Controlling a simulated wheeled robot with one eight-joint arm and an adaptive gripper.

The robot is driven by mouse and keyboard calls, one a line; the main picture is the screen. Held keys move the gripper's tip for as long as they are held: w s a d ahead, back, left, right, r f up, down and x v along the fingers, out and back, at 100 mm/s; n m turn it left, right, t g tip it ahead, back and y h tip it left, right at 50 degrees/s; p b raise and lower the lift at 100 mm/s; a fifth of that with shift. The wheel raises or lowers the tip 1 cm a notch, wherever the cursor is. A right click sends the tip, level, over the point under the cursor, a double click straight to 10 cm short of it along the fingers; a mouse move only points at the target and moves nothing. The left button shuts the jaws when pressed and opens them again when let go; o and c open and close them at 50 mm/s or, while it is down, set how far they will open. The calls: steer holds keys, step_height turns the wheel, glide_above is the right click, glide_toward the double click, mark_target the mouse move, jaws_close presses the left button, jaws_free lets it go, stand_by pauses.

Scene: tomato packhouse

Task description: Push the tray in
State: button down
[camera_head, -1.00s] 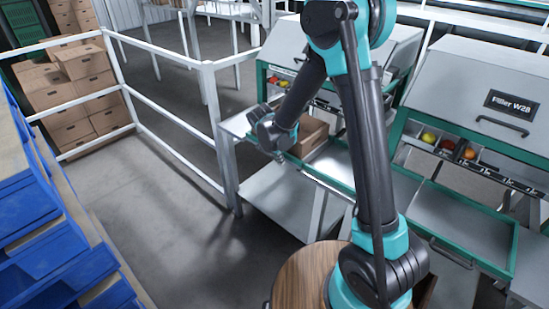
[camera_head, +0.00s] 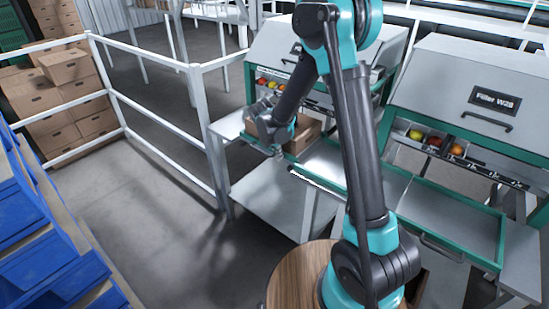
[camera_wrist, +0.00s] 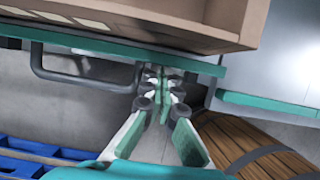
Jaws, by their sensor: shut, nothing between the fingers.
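The tray with a green front edge (camera_wrist: 100,45) and a dark bar handle (camera_wrist: 75,78) fills the top of the wrist view. It carries an open cardboard box (camera_wrist: 150,22), which also shows in the head view (camera_head: 307,134) at the left filler. My gripper (camera_wrist: 160,76) is shut and empty, its fingertips close to the tray's front edge beside the right end of the handle. Whether they touch cannot be told. In the head view my gripper (camera_head: 276,145) is at the front of the tray, and the arm hides part of that filler.
The right filler, marked Filler W28 (camera_head: 490,98), has a grey tray with a green rim (camera_head: 502,240) standing out. A round wooden top (camera_head: 295,275) is below my arm. White railings (camera_head: 160,121) and blue crates (camera_head: 40,265) stand left, with clear floor between.

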steer(key=w+d, duration=0.4)
steer(key=w, duration=0.1)
steer(key=w+d, duration=0.4)
steer(key=w, duration=0.1)
steer(key=w+d, duration=0.4)
steer(key=w, duration=0.1)
steer(key=shift+w, duration=0.3)
steer(key=shift+w+d+r, duration=0.1)
